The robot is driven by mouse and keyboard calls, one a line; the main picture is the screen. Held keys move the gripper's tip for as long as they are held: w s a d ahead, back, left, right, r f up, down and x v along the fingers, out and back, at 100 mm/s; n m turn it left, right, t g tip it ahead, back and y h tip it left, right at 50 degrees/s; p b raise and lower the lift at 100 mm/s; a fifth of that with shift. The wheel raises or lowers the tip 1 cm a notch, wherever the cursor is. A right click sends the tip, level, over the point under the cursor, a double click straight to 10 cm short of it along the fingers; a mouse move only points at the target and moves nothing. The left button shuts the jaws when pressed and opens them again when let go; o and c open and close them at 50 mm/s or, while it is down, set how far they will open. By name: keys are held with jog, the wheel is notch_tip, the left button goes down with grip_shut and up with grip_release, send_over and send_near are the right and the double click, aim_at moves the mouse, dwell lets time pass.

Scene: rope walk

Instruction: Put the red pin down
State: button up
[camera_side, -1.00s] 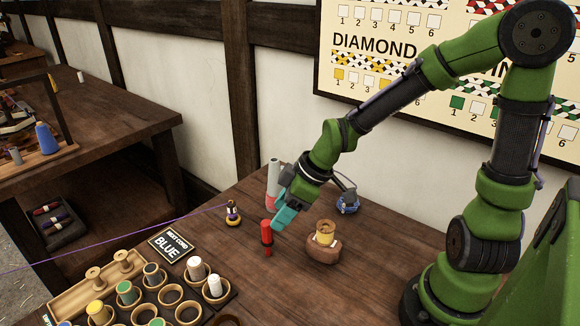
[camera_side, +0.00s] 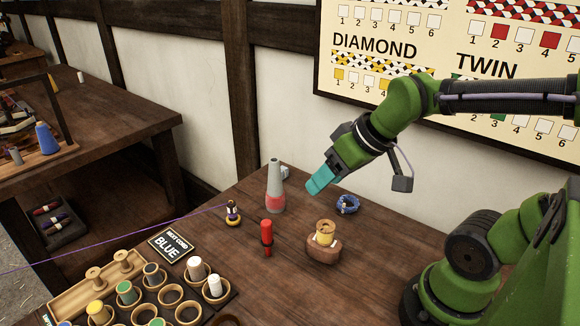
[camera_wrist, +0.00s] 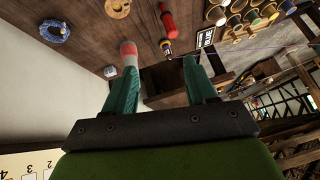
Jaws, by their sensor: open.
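In the wrist view the red pin (camera_wrist: 168,22) shows near the top. My gripper (camera_side: 313,187) has teal fingers and is raised above the table, up and to the right of the pin and apart from it. In the wrist view my gripper (camera_wrist: 160,72) shows its two fingers spread wide with nothing between them.
A grey and red bottle-shaped thing (camera_side: 275,187) stands behind the pin. A small purple and yellow figure (camera_side: 233,212), a BLUE sign (camera_side: 170,244) and ring holders (camera_side: 172,294) are left.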

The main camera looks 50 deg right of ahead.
jog(key=s+r+m, duration=0.2)
jog(key=shift+s+d+m+t+y, duration=0.3)
jog(key=shift+d+m+t+y, duration=0.1)
dwell(1.1)
